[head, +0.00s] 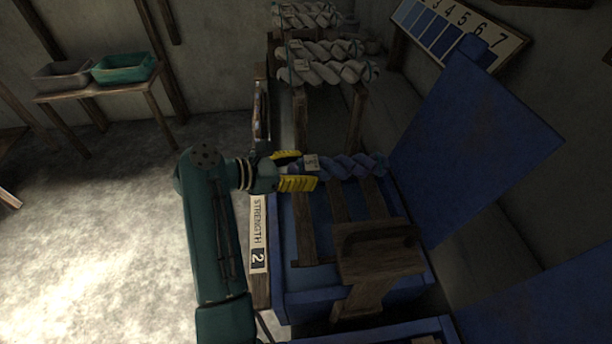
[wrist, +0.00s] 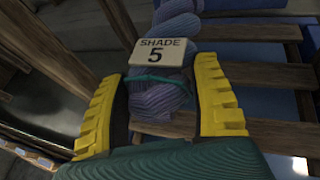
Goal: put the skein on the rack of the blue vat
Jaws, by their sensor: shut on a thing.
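The skein (head: 352,166) is a twisted blue-purple hank with a "SHADE 5" tag (wrist: 161,52). It lies crosswise at the far end of the blue vat (head: 305,306), over the wooden slats of its rack (head: 340,207). My gripper (head: 299,170) has its yellow fingers shut on the skein's left end. In the wrist view the skein (wrist: 158,98) sits between the two fingers, with slats (wrist: 262,76) just behind it. I cannot tell whether it touches the slats. The skein's lowest end is hidden by my gripper.
A "STRENGTH 2" sign (head: 258,235) runs along the vat's left side. A wooden block-like piece (head: 378,255) stands over the rack's near right. A raised blue lid (head: 480,145) is at right. Trays (head: 123,68) sit on a table at back left.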

